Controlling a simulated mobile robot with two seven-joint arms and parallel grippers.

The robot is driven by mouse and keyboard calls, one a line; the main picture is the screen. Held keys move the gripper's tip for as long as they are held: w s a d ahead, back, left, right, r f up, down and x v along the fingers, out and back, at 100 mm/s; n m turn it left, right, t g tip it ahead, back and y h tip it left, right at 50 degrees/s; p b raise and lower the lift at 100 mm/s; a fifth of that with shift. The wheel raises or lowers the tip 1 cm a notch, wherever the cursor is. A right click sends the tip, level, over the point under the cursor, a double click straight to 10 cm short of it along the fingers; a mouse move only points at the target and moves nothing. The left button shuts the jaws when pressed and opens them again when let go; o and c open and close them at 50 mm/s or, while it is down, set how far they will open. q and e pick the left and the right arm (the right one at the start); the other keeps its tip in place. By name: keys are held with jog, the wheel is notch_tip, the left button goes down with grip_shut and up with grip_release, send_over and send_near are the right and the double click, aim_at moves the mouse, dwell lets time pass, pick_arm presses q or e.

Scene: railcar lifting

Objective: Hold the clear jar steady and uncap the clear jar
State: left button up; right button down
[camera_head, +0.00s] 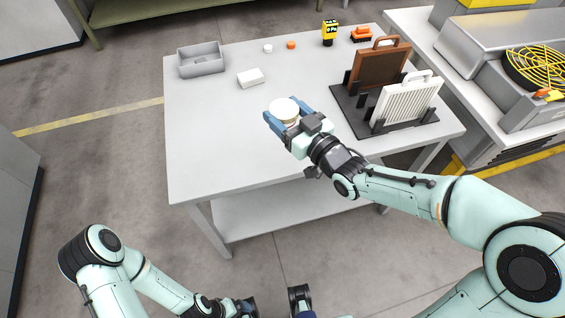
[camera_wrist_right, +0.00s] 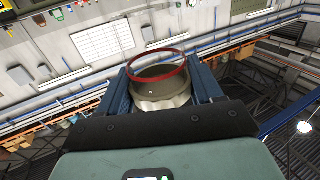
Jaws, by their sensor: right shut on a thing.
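The clear jar (camera_head: 285,109) shows a round cream-white top in the head view, above the work table (camera_head: 215,140). My right gripper (camera_head: 287,117) is shut on it, with one blue finger on each side. In the right wrist view the jar (camera_wrist_right: 162,88) sits between the fingers of the gripper (camera_wrist_right: 163,98). It has a red ring at one end and a see-through, beige-tinted body. My left gripper (camera_head: 244,305) is low at the bottom edge of the head view, away from the jar and in front of the table. Its jaws are too unclear to read.
A grey tray (camera_head: 201,62), white box (camera_head: 250,78), small white piece (camera_head: 268,48) and orange piece (camera_head: 291,45) lie at the back. A black rack (camera_head: 350,112) holds brown (camera_head: 380,67) and white (camera_head: 408,101) panels at right. The table's left front is clear.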

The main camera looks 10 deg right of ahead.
notch_tip(320, 180, down, 18)
jog(key=shift+r+b, duration=0.15)
jog(key=shift+b, duration=0.95)
jog(key=shift+f, duration=0.2)
jog(key=shift+c, duration=0.8)
grip_release()
